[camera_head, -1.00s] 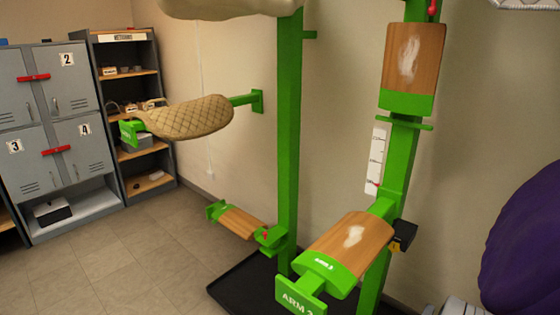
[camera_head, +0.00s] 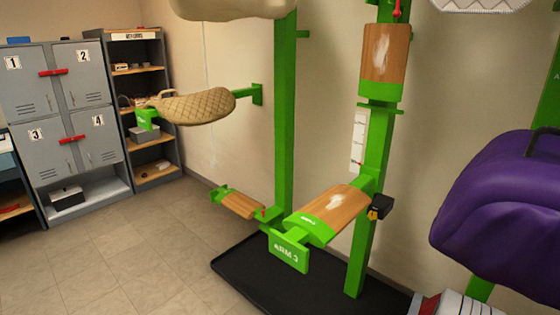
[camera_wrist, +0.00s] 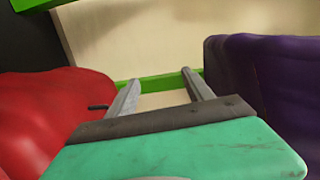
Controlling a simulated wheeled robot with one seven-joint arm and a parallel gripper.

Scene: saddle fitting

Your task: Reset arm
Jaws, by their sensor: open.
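My gripper (camera_wrist: 162,88) shows in the wrist view with its two grey fingers apart and nothing between them. A purple saddle (camera_wrist: 265,75) is close by on the right of the fingers, and a large red object (camera_wrist: 45,115) is on the left. In the head view the purple saddle (camera_head: 500,205) hangs at the right on a green post. A wood-topped rack arm (camera_head: 347,204) with a green plate labelled ARM 3 (camera_head: 289,252) slopes down from the middle green post, with no saddle on it. My gripper cannot be made out in the head view.
A quilted tan saddle (camera_head: 195,108) rests on a green wall arm. A low wood-topped arm (camera_head: 241,206) is bare. A black base tray (camera_head: 235,268) lies under the posts. Grey lockers (camera_head: 68,110) and a shelf unit (camera_head: 130,65) stand at the left. The tiled floor (camera_head: 130,250) is open.

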